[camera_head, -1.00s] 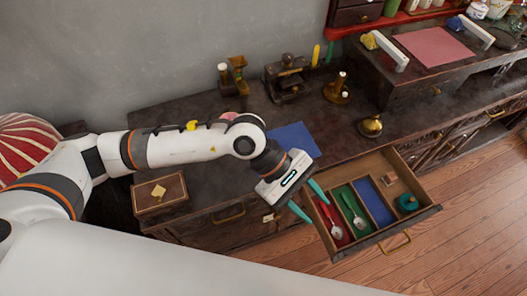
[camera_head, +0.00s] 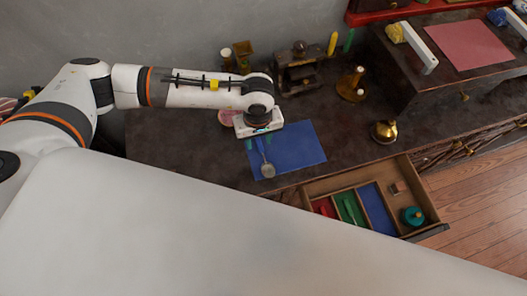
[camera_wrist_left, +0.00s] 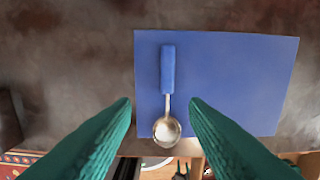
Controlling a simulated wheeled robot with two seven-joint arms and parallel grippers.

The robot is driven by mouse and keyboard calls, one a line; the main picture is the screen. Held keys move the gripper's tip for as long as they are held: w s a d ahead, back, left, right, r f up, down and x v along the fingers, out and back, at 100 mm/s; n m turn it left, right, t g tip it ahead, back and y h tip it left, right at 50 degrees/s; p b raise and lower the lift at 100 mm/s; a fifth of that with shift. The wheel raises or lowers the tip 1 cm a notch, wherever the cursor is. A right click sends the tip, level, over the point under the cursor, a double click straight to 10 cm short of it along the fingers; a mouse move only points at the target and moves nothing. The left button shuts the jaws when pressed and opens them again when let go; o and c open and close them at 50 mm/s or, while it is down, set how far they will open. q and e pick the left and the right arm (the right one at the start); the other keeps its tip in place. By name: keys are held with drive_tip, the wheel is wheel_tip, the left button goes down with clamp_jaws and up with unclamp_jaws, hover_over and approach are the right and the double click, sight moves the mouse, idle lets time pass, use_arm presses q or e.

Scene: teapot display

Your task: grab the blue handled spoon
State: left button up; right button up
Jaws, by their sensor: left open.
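The blue handled spoon (camera_head: 266,164) lies on a blue mat (camera_head: 305,150) on the dark desk. In the left wrist view the spoon (camera_wrist_left: 168,92) lies near the left part of the mat (camera_wrist_left: 240,85), its blue handle pointing up the picture and its metal bowl towards the bottom edge. My left gripper (camera_head: 260,140) is over the mat by the handle end in the head view. In the left wrist view its green fingers (camera_wrist_left: 160,103) are spread wide, one on each side of the spoon, apart from it. My right gripper is not in view.
An open drawer (camera_head: 318,187) below the desk has red, green and blue compartments, with a teal round object (camera_head: 412,216) at its right. A brass bell-like object (camera_head: 384,131) and a dark press-like object (camera_head: 298,68) stand on the desk.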

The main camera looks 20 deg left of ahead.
sight(262, 152)
use_arm(q)
drive_tip(key=shift+w+d+f, duration=0.1)
drive_tip(key=shift+w+f, duration=0.1)
drive_tip(key=shift+f, duration=0.45)
drive_tip(key=f, duration=0.1)
drive_tip(key=f+p, duration=0.1)
drive_tip(key=f, duration=0.3)
drive_tip(key=shift+d, duration=0.3)
drive_tip(key=shift+r, duration=0.1)
clamp_jaws()
